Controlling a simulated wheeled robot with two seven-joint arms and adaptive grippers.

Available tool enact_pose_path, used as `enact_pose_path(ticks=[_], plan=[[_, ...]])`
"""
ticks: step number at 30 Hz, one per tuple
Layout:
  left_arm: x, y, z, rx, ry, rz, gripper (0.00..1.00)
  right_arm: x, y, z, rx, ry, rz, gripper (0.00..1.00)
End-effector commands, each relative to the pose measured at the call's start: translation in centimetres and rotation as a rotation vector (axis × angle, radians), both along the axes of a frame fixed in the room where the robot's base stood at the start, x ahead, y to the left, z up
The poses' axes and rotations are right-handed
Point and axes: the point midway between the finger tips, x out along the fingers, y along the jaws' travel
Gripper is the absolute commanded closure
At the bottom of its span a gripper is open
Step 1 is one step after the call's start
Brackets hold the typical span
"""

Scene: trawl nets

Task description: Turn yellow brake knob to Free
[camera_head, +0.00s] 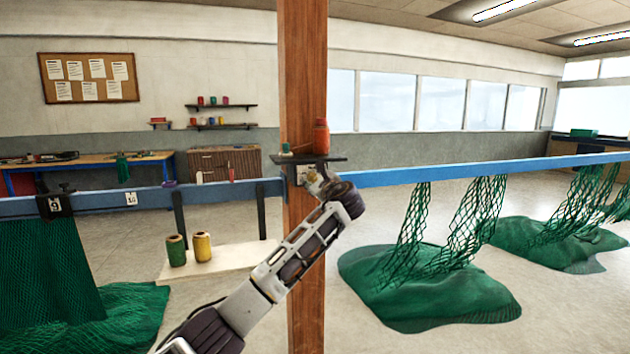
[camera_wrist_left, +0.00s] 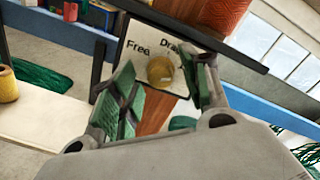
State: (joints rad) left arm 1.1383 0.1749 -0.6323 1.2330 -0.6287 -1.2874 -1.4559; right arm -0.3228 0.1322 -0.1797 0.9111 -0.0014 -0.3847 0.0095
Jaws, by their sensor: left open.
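The yellow brake knob (camera_wrist_left: 160,71) sits on a pale plate (camera_wrist_left: 143,52) printed with "Free" at its left and a partly covered word starting "Dra" at its top. The plate is fixed to the wooden post (camera_head: 306,260) under a small dark shelf. In the left wrist view my left gripper (camera_wrist_left: 158,82) is open, its green-padded fingers on either side of the knob with gaps visible; whether either touches is unclear. Which way the knob points cannot be told. My right gripper is not in view.
The small shelf (camera_head: 335,158) with an orange spool (camera_head: 321,137) juts out just above the plate. A blue rail (camera_head: 450,172) runs past the post on both sides, with green nets (camera_head: 430,290) hanging from it. Green and yellow spools (camera_head: 202,247) stand on a pale board behind.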

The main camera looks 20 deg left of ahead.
Motion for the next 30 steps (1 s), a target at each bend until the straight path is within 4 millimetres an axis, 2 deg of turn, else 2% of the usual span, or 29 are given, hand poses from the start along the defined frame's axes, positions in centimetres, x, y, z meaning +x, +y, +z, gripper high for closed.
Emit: enact_pose_path(ticks=[11,22,30], plan=[[0.21,0.14,-0.01,0.0,-0.001,-0.001,0.54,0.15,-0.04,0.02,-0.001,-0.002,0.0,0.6],[0.2,0.14,-0.04,0.0,0.001,-0.001,1.0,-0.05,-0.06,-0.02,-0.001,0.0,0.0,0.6],[0.2,0.12,-0.05,-0.013,-0.009,-0.001,1.0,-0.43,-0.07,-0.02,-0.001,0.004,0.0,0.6]])
